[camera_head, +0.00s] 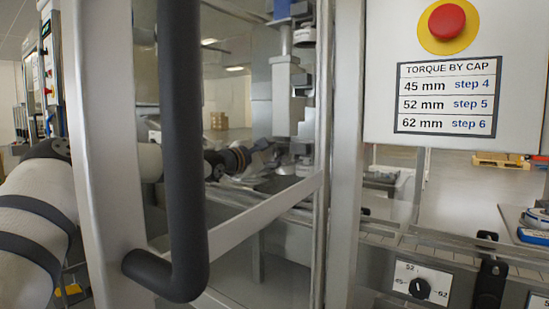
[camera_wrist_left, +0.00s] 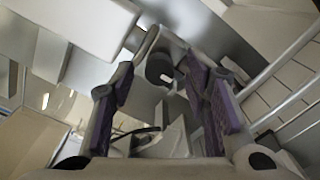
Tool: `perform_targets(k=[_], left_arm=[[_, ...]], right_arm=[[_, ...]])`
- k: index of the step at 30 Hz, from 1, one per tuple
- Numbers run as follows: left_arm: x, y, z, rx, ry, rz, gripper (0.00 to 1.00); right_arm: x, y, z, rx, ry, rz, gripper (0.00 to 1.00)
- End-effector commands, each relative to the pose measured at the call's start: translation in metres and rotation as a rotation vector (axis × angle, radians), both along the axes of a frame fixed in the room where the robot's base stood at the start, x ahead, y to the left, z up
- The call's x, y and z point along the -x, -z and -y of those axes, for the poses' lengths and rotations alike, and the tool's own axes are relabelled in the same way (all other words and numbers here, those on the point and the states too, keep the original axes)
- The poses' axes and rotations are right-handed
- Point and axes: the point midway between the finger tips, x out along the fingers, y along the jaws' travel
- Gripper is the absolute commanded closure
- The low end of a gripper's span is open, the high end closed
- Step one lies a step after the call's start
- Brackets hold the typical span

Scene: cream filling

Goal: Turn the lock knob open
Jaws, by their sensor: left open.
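My left arm comes in from the left and passes behind the open-framed door's post (camera_head: 108,150). My left gripper (camera_head: 285,160) is inside the machine, seen through the door and partly lost among grey parts. In the left wrist view its two purple-padded fingers (camera_wrist_left: 161,88) are open with nothing clamped between them. Beyond the fingertips is a pale grey rounded part with a dark round piece (camera_wrist_left: 160,68). I cannot tell whether this is the lock knob. My right gripper is not in view.
A thick dark door handle (camera_head: 183,150) stands in front. At right are a red emergency button (camera_head: 447,21), a torque chart (camera_head: 447,95) and a black selector knob (camera_head: 419,288) marked 45, 52 and 62. A conveyor rail (camera_head: 440,243) runs at lower right.

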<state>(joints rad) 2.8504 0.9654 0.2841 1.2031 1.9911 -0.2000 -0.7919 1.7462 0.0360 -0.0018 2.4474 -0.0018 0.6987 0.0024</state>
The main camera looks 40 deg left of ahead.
Motion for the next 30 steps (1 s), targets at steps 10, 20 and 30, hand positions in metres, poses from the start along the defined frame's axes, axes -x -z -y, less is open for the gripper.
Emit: perform_targets(k=[10,20,30], left_arm=[[0.0004,-0.0011,0.0004,0.0,0.001,0.001,1.0],[0.0005,-0.0016,0.0006,0.026,0.002,0.004,1.0],[0.001,-0.004,0.0008,0.237,0.002,0.031,1.0]], right_arm=[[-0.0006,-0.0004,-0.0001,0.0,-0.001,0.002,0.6],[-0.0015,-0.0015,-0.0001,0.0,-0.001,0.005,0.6],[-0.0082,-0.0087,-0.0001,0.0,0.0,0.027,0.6]])
